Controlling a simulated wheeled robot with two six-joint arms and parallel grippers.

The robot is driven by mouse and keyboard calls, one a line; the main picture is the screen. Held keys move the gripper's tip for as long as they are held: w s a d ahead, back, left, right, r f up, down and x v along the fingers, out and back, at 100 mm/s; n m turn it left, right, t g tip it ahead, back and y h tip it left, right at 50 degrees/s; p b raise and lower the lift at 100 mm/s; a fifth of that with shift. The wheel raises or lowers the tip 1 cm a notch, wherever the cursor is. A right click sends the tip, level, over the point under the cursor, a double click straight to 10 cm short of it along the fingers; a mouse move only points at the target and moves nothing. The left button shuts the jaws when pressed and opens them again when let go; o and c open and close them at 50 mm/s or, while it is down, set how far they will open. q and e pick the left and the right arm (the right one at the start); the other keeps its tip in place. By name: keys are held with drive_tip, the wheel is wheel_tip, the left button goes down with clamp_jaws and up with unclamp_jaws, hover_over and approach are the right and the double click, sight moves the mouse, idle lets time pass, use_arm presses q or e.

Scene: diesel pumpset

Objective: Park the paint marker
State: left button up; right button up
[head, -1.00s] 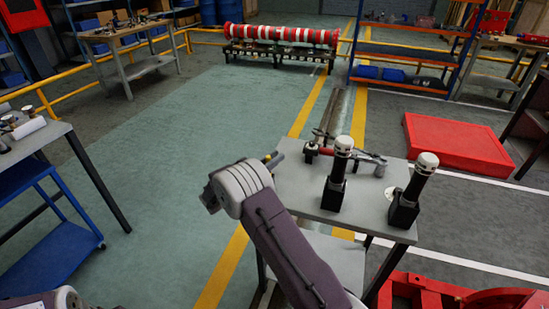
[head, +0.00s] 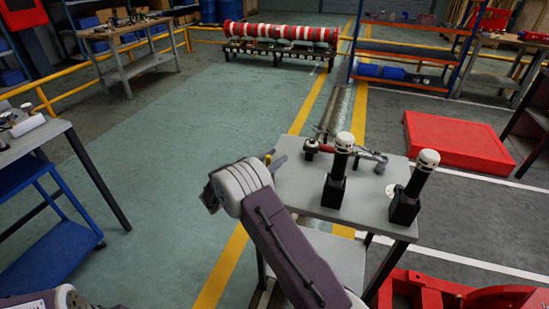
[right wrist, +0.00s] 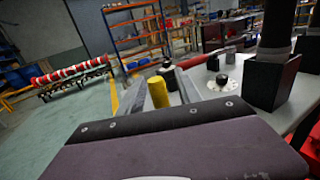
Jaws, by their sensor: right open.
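A yellow cylinder, likely the paint marker (right wrist: 158,92), shows in the right wrist view between the two grey fingers of my right gripper (right wrist: 163,88). Dark gaps show beside it, and the fingers are open around it. Its lower end is hidden behind my gripper body. In the head view only a small yellow bit (head: 268,158) shows by my right gripper (head: 274,161), at the left edge of a grey table (head: 300,185). The rest is hidden by my arm. My left gripper is not in view.
Two black blocks hold upright dark cylinders with white tops, one at the table's middle (head: 334,190) and one at its right (head: 405,208). A red tool (head: 340,150) lies at the back. A red platform (head: 457,142) lies beyond. The green floor at left is clear.

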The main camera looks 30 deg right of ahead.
drive_tip(key=v, duration=0.9)
drive_tip(key=shift+p, duration=0.3)
